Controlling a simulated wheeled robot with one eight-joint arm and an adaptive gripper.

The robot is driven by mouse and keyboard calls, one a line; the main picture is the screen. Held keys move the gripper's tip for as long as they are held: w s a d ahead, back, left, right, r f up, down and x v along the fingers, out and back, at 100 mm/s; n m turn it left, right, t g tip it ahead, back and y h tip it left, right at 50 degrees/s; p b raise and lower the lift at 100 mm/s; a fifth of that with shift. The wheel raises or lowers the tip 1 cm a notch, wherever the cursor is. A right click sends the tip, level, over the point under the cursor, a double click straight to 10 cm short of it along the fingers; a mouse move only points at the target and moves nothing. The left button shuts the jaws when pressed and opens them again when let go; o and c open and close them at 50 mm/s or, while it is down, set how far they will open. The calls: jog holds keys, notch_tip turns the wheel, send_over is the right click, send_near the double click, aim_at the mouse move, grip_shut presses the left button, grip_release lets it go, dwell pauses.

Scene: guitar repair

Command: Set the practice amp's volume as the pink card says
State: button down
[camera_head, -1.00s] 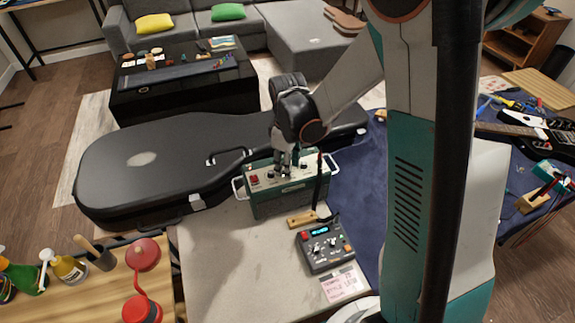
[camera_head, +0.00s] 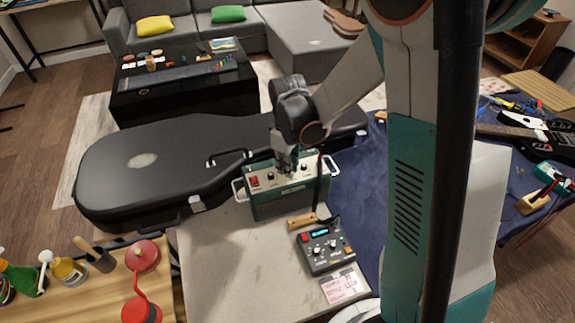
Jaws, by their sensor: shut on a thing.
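The practice amp (camera_head: 285,202) is a green box with side handles and a pale top panel with knobs and a red switch (camera_head: 254,181). It stands on the grey bench top (camera_head: 215,265). My gripper (camera_head: 289,174) points down onto the amp's top panel and is shut on one of its knobs. The fingers hide that knob and its setting. The pink card (camera_head: 345,286) lies at the front right of the bench. It has handwritten lines, too small to read surely.
A dark pedal unit (camera_head: 324,248) with knobs and a small lit display sits between amp and card. A wooden-handled brush (camera_head: 302,220) lies before the amp. A black guitar case (camera_head: 150,165) lies behind. The bench's front left is clear.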

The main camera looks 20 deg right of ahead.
jog(key=m, duration=0.6)
jog(key=shift+b, duration=0.35)
jog(key=m, duration=1.1)
jog(key=shift+b, duration=0.35)
jog(key=m, duration=0.5)
jog(key=shift+m, duration=0.4)
jog(key=c, duration=1.6)
grip_release()
jog(key=shift+o, duration=0.2)
